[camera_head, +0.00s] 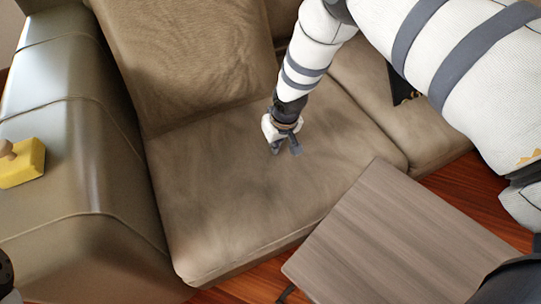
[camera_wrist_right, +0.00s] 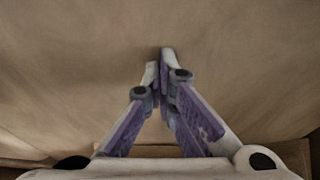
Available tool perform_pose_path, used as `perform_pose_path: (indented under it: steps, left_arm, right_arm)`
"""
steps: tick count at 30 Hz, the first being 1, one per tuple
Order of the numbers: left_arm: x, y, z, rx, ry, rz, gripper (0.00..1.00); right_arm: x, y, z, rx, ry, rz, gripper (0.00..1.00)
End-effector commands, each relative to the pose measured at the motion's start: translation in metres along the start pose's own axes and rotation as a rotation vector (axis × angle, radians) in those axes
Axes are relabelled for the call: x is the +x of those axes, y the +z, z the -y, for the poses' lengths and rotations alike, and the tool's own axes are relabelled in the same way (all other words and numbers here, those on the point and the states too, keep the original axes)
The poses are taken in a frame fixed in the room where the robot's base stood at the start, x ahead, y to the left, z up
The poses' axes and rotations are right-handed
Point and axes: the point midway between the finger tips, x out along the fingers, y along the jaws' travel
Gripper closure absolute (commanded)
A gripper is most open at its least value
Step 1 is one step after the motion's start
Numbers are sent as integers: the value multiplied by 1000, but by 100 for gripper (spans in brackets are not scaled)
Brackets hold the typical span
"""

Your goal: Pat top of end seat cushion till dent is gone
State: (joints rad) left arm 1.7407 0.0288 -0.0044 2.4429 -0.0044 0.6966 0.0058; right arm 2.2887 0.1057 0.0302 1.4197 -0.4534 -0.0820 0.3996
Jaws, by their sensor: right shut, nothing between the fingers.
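The end seat cushion (camera_head: 225,210) is tan and lies between the sofa's left armrest and the neighbouring seat cushion. Its top has soft wrinkles and darker shaded patches; I cannot tell which of these is a dent. My right gripper (camera_head: 284,149) is over the back right part of this cushion, fingers pointing down. The fingers are shut and empty. In the right wrist view the shut fingertips (camera_wrist_right: 161,62) are against a background of tan upholstery (camera_wrist_right: 70,60); I cannot tell whether they touch it. My left gripper does not show clearly.
A tan back cushion (camera_head: 190,55) leans behind the seat. The sofa armrest (camera_head: 75,140) is at left, with a yellow block with a wooden knob (camera_head: 24,172) on it. A grey wood-topped table (camera_head: 395,240) stands close at front right. Reddish wooden floor (camera_head: 465,190) shows beyond it.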

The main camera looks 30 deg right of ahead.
Motion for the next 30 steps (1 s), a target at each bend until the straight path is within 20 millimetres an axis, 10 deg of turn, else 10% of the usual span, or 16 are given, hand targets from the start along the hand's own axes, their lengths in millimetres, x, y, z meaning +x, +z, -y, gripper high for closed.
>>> perform_pose_path:
  steps: [20, 30]
  left_arm:
    - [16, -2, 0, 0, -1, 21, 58]
    - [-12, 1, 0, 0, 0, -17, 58]
  right_arm:
    - [27, 12, -1, 0, 2, 13, 100]
    - [-12, -1, -1, 0, 1, 5, 100]
